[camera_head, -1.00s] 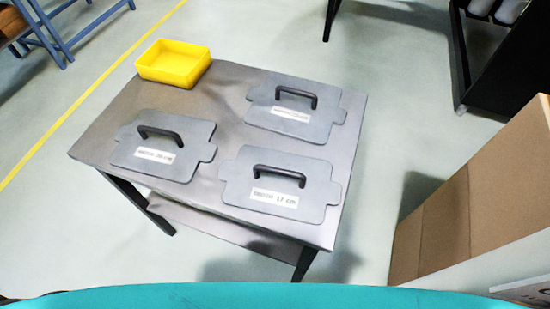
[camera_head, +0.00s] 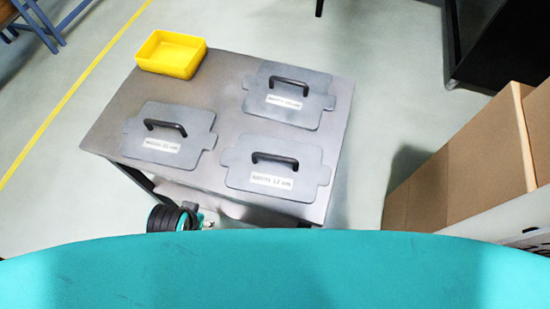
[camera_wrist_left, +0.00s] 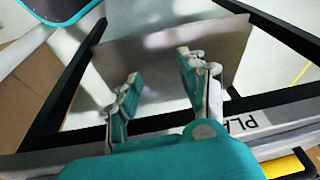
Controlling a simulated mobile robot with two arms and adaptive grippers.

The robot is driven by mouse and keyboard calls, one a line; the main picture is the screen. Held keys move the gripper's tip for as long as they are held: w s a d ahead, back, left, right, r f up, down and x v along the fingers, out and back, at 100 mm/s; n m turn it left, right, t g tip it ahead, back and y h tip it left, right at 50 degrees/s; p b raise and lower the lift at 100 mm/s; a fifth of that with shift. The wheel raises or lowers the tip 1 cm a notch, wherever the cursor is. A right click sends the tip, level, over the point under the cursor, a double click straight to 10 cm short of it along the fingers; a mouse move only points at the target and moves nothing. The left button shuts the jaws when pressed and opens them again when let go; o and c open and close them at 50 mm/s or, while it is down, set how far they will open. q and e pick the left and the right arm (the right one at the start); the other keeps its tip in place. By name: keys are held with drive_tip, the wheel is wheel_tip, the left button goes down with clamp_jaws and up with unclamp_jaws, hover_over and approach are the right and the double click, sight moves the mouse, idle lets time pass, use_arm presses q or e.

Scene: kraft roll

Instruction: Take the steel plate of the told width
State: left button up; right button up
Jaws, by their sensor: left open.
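Three grey steel plates with black arched handles and white labels lie flat on a metal table (camera_head: 222,88): a left plate (camera_head: 190,117), a back right plate (camera_head: 312,117) and a front right plate (camera_head: 232,177). Their labels seem to give widths, but the numbers are too blurred to read surely. In the left wrist view, my left gripper (camera_wrist_left: 160,80) is open with nothing between its fingers, close to the table's edge, with the table's legs and lower shelf (camera_wrist_left: 215,40) behind it. In the head view part of my left arm shows below the table's front edge. My right gripper is out of view.
A yellow bin (camera_head: 172,54) stands on the table's far left corner; it also shows in the left wrist view (camera_wrist_left: 290,165). Cardboard boxes (camera_head: 455,175) stand at the right. A dark rack (camera_head: 490,50) is at the back right. Open floor lies left of the table.

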use_arm(q)
wheel_tip(320, 180, up, 9)
drive_tip(key=s+d+m+y+p, duration=0.1)
drive_tip(key=d+m+p, duration=0.1)
drive_tip(key=m+t+y, duration=0.2)
drive_tip(key=m+t, duration=0.6)
drive_tip(key=m, duration=0.6)
approach(272, 157)
drive_tip(key=x, duration=0.1)
drive_tip(key=p+x, duration=0.1)
drive_tip(key=x, duration=0.1)
drive_tip(key=p+x, duration=0.1)
drive_tip(key=x, duration=0.1)
drive_tip(key=shift+s+a+f, duration=0.25)
drive_tip(key=shift+a+f, duration=0.05)
drive_tip(key=shift+f, duration=0.05)
drive_tip(key=shift+w+f, duration=0.2)
drive_tip(key=shift+w, duration=0.3)
drive_tip(key=x, duration=0.1)
drive_tip(key=p+x, duration=0.1)
drive_tip(key=x, duration=0.1)
drive_tip(key=shift+w+d+f, duration=0.1)
drive_tip(key=shift+w+d, duration=0.15)
drive_tip(key=shift+w, duration=0.05)
drive_tip(key=shift+w+f, duration=0.3)
drive_tip(key=shift+w, duration=0.05)
drive_tip(key=shift+a, duration=0.1)
